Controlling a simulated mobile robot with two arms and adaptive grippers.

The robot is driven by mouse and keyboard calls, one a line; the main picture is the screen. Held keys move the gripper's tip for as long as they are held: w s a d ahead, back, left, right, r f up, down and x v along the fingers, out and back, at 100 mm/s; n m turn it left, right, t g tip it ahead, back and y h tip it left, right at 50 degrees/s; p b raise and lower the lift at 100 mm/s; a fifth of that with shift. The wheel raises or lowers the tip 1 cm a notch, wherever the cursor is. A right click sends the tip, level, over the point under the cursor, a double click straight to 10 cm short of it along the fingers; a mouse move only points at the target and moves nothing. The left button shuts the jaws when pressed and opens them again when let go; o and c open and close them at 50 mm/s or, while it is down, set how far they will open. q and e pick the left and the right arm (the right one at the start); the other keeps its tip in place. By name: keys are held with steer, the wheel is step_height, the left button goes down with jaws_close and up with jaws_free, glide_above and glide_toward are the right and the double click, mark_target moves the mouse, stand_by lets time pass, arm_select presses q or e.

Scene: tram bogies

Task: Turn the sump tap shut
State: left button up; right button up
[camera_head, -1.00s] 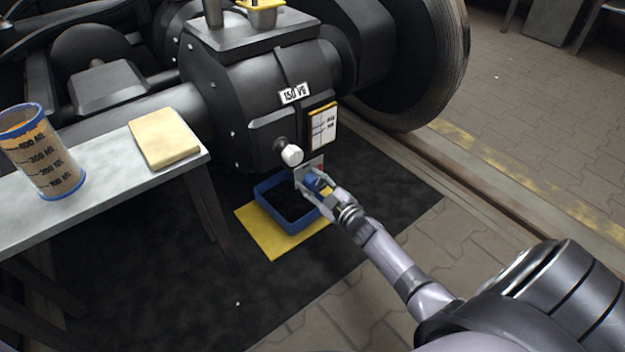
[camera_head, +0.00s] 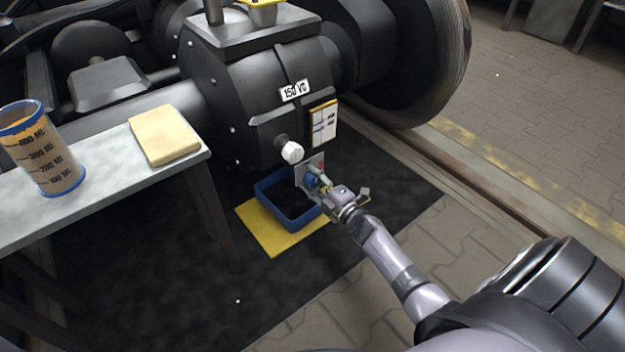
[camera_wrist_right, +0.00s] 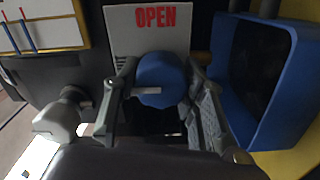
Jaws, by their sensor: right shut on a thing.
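The sump tap is a blue round knob (camera_wrist_right: 160,72) with a pale pointer bar on it, below the gearbox (camera_head: 255,110). A grey plate (camera_wrist_right: 125,38) behind the knob reads OPEN in red. My right gripper (camera_head: 313,180) is at the tap, rolled over. In the right wrist view its fingers (camera_wrist_right: 160,95) stand on either side of the knob, shut on it. The pointer's tip points left in that view. In the head view the fingers partly hide the knob. My left gripper is not in view.
A blue drip tray (camera_head: 262,193) stands on a yellow mat (camera_head: 262,232) beside the tap. A white knob (camera_head: 292,152) sticks out above it. A bench (camera_head: 100,170) at the left bears a measuring beaker (camera_head: 42,150) and a yellow pad (camera_head: 165,136).

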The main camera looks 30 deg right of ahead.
stand_by(0.4)
steer(key=o, duration=1.2)
steer(key=s, duration=0.8)
steer(key=s+d, duration=0.1)
steer(key=s, duration=0.3)
